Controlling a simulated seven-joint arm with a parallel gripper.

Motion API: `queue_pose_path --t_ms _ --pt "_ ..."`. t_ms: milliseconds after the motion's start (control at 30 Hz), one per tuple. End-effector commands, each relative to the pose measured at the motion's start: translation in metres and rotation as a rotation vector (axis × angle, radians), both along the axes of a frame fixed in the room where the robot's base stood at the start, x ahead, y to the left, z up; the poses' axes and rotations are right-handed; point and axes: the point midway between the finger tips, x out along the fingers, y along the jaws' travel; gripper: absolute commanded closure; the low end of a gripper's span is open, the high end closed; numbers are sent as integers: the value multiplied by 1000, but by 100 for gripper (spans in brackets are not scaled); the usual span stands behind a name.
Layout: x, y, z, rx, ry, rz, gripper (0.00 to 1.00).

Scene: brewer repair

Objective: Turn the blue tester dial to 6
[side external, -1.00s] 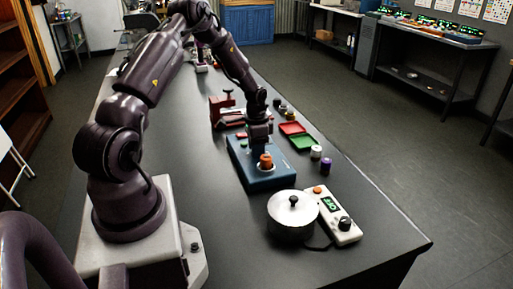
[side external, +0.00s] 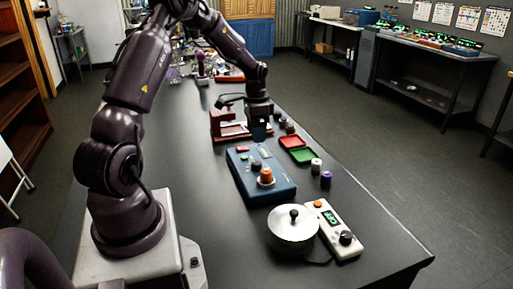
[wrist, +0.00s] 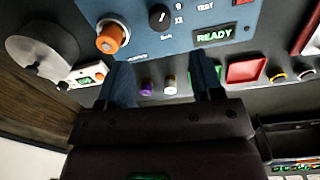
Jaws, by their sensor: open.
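The blue tester (side external: 275,187) is a blue box on the dark table. It also shows at the top of the wrist view (wrist: 185,42). Its black dial (wrist: 159,17) sits beside the printed numbers 9 and 12, with "Soft" below; other numbers are out of frame. I cannot tell which number the dial marks. In the side view the dial (side external: 255,163) is small, behind the orange knob (side external: 266,175). The orange knob also shows in the wrist view (wrist: 112,37). The tester's display reads READY (wrist: 214,36). My gripper (side external: 257,137) is open and empty (wrist: 162,80), above the tester's far side, apart from the dial.
A metal pot (side external: 292,232) and a white controller (side external: 337,231) stand nearer the camera. Red (side external: 290,142) and green (side external: 304,156) trays, a white-topped cylinder (side external: 316,165) and a purple one (side external: 326,179) lie to the right. A red device (side external: 222,124) stands behind.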

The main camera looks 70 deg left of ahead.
Motion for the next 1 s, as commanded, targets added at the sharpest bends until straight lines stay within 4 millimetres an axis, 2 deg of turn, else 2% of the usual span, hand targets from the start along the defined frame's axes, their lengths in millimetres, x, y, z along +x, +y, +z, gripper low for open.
queue_pose_path --t_ms 100,200,567,700,800,1000 --pt "0 1 17 2 0 0 40" --pt "0 1 24 0 0 1 40" --pt "0 1 27 -1 1 1 40" --pt "0 1 26 -2 3 55 40" --pt "-14 -12 17 -33 43 162 40" --pt "-31 -56 53 11 56 302 40"
